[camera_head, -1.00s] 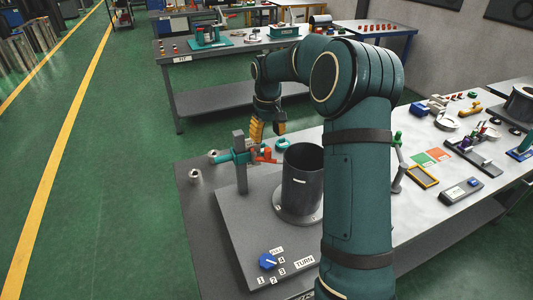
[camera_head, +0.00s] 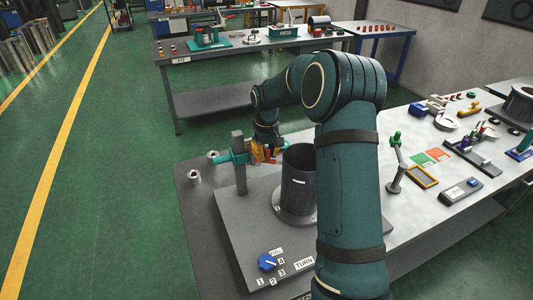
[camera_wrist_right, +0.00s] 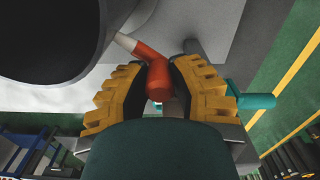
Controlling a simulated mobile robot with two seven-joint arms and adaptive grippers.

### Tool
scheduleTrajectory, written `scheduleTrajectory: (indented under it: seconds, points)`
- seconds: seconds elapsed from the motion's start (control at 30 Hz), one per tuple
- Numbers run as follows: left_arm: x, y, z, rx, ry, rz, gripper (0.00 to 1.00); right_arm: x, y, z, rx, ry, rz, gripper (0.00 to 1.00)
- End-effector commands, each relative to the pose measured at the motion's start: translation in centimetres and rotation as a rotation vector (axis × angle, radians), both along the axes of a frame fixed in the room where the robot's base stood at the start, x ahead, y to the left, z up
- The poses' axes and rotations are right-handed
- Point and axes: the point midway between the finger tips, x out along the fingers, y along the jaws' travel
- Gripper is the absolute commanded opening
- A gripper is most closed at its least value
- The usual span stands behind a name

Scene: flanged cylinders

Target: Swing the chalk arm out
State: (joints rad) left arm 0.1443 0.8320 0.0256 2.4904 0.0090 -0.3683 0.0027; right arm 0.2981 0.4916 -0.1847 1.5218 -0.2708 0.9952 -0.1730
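The chalk arm is a red holder (camera_wrist_right: 158,78) with a pale chalk tip (camera_wrist_right: 126,43). It belongs to a teal fixture (camera_head: 238,156) on a grey post (camera_head: 239,165), beside a dark flanged cylinder (camera_head: 299,180). In the wrist view the tip points toward the cylinder wall. My right gripper (camera_head: 266,155) is down at the arm; in the wrist view its yellow fingers (camera_wrist_right: 160,85) stand on either side of the red knob. They look open, though the gap to the knob is small. Much of the red holder is hidden in the head view. My left gripper is not in view.
The fixture stands on a grey plate with a blue knob (camera_head: 267,262) and a TURN label (camera_head: 304,263). A green-topped lever (camera_head: 396,165), a yellow-framed tray (camera_head: 422,177) and other tools lie on the table to the right. Small metal nuts (camera_head: 195,177) sit at the left edge.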

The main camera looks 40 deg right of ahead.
Motion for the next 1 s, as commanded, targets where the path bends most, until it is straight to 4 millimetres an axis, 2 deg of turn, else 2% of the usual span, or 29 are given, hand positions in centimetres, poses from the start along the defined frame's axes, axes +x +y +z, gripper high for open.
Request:
scheduleTrajectory:
  seconds: [0.57, 1.0]
  points:
    - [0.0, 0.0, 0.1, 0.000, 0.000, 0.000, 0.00, -0.1, 0.2, 0.0, 0.000, 0.000, -0.059, 0.00]
    - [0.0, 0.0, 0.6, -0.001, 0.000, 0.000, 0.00, -0.8, 1.7, 0.1, 0.000, 0.001, -0.400, 0.00]
